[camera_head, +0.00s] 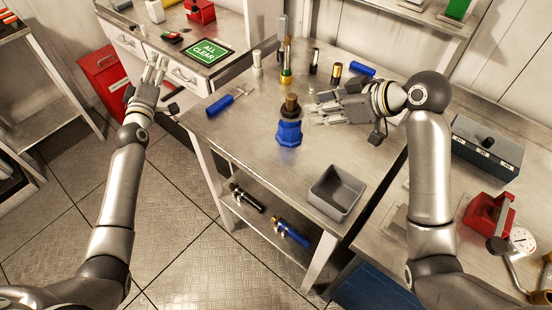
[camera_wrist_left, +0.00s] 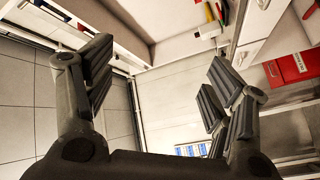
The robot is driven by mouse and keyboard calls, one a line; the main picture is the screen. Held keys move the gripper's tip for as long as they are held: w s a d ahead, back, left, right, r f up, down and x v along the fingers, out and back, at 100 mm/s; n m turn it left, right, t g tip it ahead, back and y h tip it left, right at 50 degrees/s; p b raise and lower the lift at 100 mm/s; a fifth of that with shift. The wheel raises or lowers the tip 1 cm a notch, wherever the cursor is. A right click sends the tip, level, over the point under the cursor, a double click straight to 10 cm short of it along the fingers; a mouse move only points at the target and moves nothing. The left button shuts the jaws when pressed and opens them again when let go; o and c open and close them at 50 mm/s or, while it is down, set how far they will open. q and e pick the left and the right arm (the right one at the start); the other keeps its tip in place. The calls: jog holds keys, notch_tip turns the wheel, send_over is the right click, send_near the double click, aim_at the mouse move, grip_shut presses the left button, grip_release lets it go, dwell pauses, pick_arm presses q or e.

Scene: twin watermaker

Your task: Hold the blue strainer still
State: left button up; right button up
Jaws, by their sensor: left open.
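The blue strainer (camera_head: 289,133) stands upright on the steel table, with a brown cylindrical piece (camera_head: 291,104) on its top. My right gripper (camera_head: 313,109) is just to the right of the strainer, fingers pointing left toward it. Its fingers look spread, with nothing between them, and a small gap shows to the strainer. My left gripper (camera_head: 158,62) is far to the left, near the drawer bench, open and empty. Its spread fingers also show in the left wrist view (camera_wrist_left: 160,80), where the strainer is not seen.
The steel table (camera_head: 240,140) also holds a blue-handled tool (camera_head: 220,105), a grey bin (camera_head: 337,193) at the front right and several upright cylinders behind the strainer. Two cylinders, one black and one blue (camera_head: 292,235), lie on the lower shelf. A red bin (camera_head: 104,75) stands left.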

aim_at(287, 133)
pick_arm(q)
jog(key=s+d+f+n+h, duration=0.1)
jog(key=s+d+f+n, duration=0.1)
jog(key=s+d+n, duration=0.3)
jog(key=s+d+f+n+h, duration=0.2)
jog(key=s+d+n, duration=0.3)
jog(key=d, duration=0.9)
jog(key=s+d+f+n+h, duration=0.2)
jog(key=s+d+n, duration=0.3)
jog(key=d, duration=0.4)
jog(key=shift+s+d+f+n+g, duration=0.3)
jog(key=shift+d+f+n, duration=0.1)
jog(key=shift+n, duration=0.1)
jog(key=s+d+n, duration=0.1)
jog(key=d, duration=0.1)
jog(key=s+d+f+n, duration=0.1)
jog(key=s+d+n, duration=0.1)
jog(key=s+d+n+g, duration=0.1)
jog(key=s+d+n, duration=0.1)
jog(key=shift+s+f+h, duration=0.25)
jog(key=shift+f+h, duration=0.05)
jog(key=shift+f, duration=0.1)
jog(key=shift+d+n, duration=0.2)
jog(key=shift+n, duration=0.1)
jog(key=x, duration=1)
jog(key=shift+w+d, duration=0.1)
jog(key=shift+w, duration=0.2)
jog(key=c, duration=1.4)
jog(key=shift+f, duration=0.1)
jog(key=o, duration=1.2)
